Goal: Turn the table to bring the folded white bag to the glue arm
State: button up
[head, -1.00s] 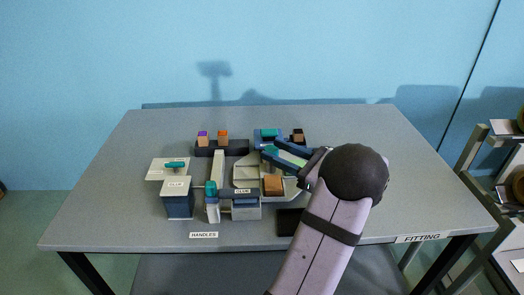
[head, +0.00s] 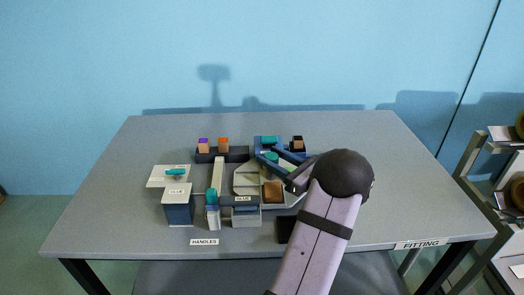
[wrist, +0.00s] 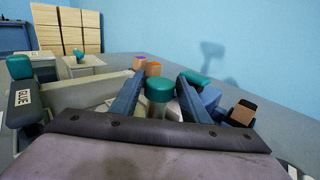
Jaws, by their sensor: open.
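The table to turn is a pale, many-sided turntable (head: 246,178) with raised dividers. A teal-topped post (head: 271,157) stands on it. A brown block (head: 273,191) sits in its front compartment. My gripper (head: 272,153) reaches over it from the right, jaws apart. In the wrist view the teal-topped post (wrist: 159,92) stands between the two blue fingers, with gaps visible on both sides. I cannot make out the folded white bag; a small pale patch behind the post is mostly hidden.
A blue box with a labelled white top (head: 178,208) is farther left. A dark rack (head: 222,154) with purple and orange-topped blocks stands behind. The table's right side is clear beyond my arm.

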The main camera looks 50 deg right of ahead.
jog(key=shift+w, duration=2.25)
jog(key=shift+c, duration=0.4)
grip_shut()
